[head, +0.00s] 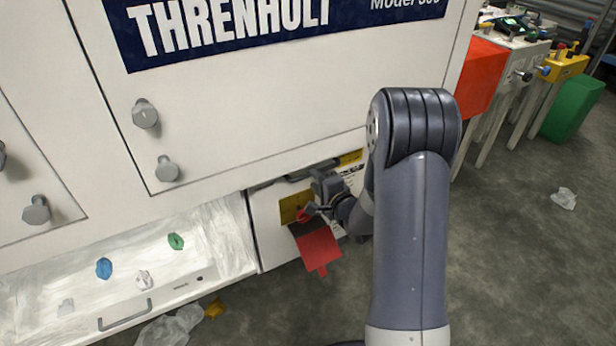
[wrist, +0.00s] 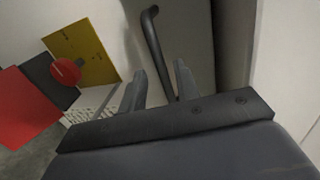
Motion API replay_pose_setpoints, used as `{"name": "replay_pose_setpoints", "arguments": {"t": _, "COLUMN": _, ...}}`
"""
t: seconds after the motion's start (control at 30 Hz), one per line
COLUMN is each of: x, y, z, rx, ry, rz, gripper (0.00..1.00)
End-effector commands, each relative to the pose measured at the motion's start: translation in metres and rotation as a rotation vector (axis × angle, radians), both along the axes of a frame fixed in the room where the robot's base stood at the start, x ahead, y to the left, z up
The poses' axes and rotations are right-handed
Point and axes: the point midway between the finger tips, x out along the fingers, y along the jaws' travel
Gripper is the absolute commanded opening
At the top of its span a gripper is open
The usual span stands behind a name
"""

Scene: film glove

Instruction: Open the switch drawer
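The switch drawer (head: 268,235) has a white front low on the white machine, right of the open film-lined drawer. Its front carries a yellow plate (wrist: 88,42) with a red knob (wrist: 66,71) and a hanging red tag (head: 318,248). My gripper (head: 318,190) is at this front, partly hidden by my arm in the head view. In the wrist view its two fingers (wrist: 160,70) are apart, and a dark bar handle (wrist: 153,35) runs between them. I cannot tell whether the fingers touch the handle. The drawer looks shut, though my arm hides part of it.
The open drawer (head: 180,288) on the left holds clear film and several small crumpled pieces, including a blue one (head: 104,268) and a green one (head: 176,241). Crumpled film (head: 172,326) lies on the floor before it. A red box (head: 482,75) and tables stand at the right. Open floor lies in front.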

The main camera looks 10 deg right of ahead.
Motion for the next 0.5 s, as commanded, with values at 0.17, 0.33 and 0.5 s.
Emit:
{"name": "replay_pose_setpoints", "arguments": {"t": 0.17, "x": 0.027, "y": 0.009, "z": -0.008, "rx": -0.002, "ry": -0.002, "rz": 0.0, "gripper": 0.3}}
{"name": "replay_pose_setpoints", "arguments": {"t": 0.33, "x": 0.04, "y": 0.013, "z": -0.009, "rx": -0.001, "ry": 0.0, "rz": 0.0, "gripper": 0.3}}
{"name": "replay_pose_setpoints", "arguments": {"t": 0.5, "x": 0.043, "y": 0.014, "z": -0.009, "rx": -0.001, "ry": 0.001, "rz": -0.001, "gripper": 0.3}}
